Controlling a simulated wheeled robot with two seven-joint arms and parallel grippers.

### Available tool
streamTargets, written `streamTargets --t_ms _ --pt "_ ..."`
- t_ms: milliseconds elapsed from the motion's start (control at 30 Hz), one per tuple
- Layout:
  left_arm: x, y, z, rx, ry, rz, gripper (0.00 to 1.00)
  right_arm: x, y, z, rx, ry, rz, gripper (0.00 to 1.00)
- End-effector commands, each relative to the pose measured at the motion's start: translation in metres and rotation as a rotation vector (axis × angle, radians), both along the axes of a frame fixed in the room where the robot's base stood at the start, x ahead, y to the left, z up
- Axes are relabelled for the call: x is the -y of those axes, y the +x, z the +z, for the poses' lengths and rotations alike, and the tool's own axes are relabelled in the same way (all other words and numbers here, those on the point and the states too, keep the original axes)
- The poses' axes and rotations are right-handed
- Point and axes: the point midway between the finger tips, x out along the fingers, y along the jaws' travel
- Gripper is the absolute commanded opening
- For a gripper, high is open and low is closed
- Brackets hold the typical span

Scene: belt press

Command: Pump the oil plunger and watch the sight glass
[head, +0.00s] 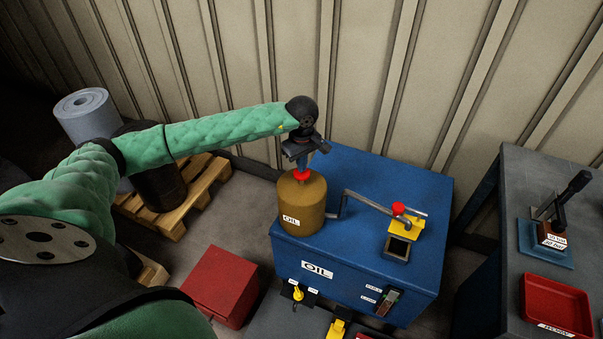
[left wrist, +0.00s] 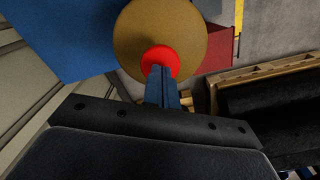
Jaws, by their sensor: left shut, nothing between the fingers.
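The oil plunger is a red knob (head: 301,175) on top of a brown can (head: 303,207) labelled OIL, standing at the left of a blue cabinet (head: 365,181). My left gripper (head: 302,167) points down at the red knob with its fingers shut and empty. In the left wrist view the shut blue fingertips (left wrist: 161,75) lie over the red knob (left wrist: 160,61); I cannot tell whether they press on it. A small framed dark window (head: 397,248), perhaps the sight glass, sits at the end of a grey pipe. My right gripper is not in view.
A red-knobbed yellow valve (head: 403,218) stands beside the window. A yellow switch (head: 298,293) and a small gauge (head: 388,302) are on the cabinet front. A red box (head: 220,286) and a pallet (head: 175,213) are left; a grey bench (head: 510,225) is right.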

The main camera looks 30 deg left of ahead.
Motion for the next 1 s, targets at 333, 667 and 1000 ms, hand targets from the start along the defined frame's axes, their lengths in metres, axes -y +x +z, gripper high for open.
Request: streamTargets --t_ms 333,667,1000 --pt "0.0000 -0.0001 -0.0002 0.000 0.000 0.000 0.00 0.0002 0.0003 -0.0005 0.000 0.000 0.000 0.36" --pt "0.0000 -0.0001 -0.0024 0.000 0.000 0.000 0.00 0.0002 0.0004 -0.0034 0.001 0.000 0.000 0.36" --pt "0.0000 -0.0001 -0.0048 0.000 0.000 0.000 0.00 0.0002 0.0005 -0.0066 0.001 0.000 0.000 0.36"
